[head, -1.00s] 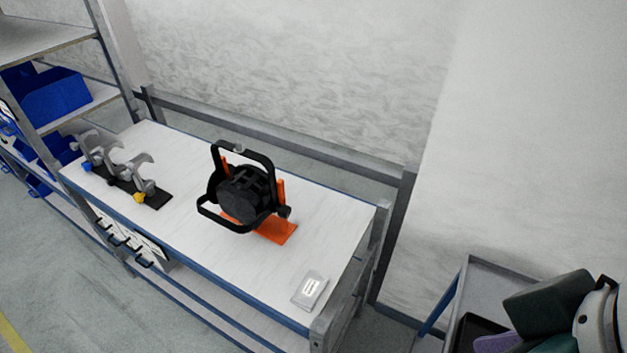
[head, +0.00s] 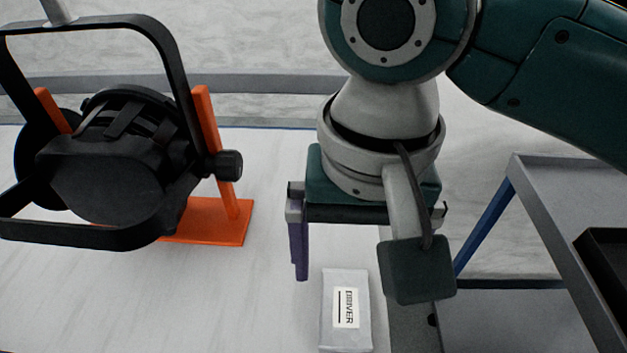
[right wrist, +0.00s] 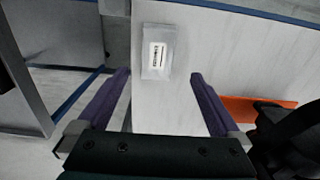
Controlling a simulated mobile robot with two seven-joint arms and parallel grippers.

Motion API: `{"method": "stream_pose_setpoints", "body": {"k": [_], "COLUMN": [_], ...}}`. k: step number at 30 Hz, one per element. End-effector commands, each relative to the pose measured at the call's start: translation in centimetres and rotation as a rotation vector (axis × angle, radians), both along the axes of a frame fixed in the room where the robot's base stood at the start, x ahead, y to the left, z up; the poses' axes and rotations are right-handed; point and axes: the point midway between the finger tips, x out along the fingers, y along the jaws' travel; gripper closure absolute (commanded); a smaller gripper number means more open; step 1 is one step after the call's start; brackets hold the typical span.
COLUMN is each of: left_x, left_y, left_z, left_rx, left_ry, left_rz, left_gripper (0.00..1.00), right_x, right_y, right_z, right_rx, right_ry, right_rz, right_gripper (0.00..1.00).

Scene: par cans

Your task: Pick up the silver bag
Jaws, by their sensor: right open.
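The silver bag (head: 334,322) lies flat on the white table near its right edge, with a white label reading "DRIVER". It also shows in the right wrist view (right wrist: 157,52), beyond and between the two purple fingers. My right gripper (right wrist: 158,82) is open and empty. In the head view my right gripper (head: 300,250) hangs over the table just behind the bag, apart from it, with one purple finger clearly visible and the other hidden by the wrist parts. My left gripper is not in view.
A black par can (head: 120,170) on an orange stand (head: 215,222) occupies the table left of the bag. A grey cart (head: 540,200) with a black tray (head: 607,262) stands at the right. The white table (head: 270,300) is clear between stand and bag.

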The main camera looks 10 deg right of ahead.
Motion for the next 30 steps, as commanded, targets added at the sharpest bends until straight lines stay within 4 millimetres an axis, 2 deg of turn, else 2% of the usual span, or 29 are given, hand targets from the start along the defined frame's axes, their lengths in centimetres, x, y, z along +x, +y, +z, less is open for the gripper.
{"method": "stream_pose_setpoints", "body": {"k": [1, 6, 14, 21, 30], "left_x": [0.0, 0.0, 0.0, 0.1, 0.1], "left_y": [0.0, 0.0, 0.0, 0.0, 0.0], "left_z": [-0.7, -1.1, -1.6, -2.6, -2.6], "left_rx": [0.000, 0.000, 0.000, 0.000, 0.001], "left_ry": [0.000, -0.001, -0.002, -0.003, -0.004], "left_rz": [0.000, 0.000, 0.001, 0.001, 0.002], "left_gripper": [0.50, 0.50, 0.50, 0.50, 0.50], "right_x": [0.2, 0.2, 0.2, 0.2, 0.2], "right_y": [-0.2, -0.3, -0.4, -0.6, -0.6], "right_z": [-0.9, -3.4, -6.0, -9.6, -10.2], "right_rx": [-0.007, -0.013, -0.011, -0.010, -0.009], "right_ry": [0.001, 0.004, 0.002, 0.002, -0.001], "right_rz": [-0.009, -0.015, -0.014, -0.012, -0.012], "right_gripper": [0.00, 0.00, 0.00, 0.00, 0.00]}}
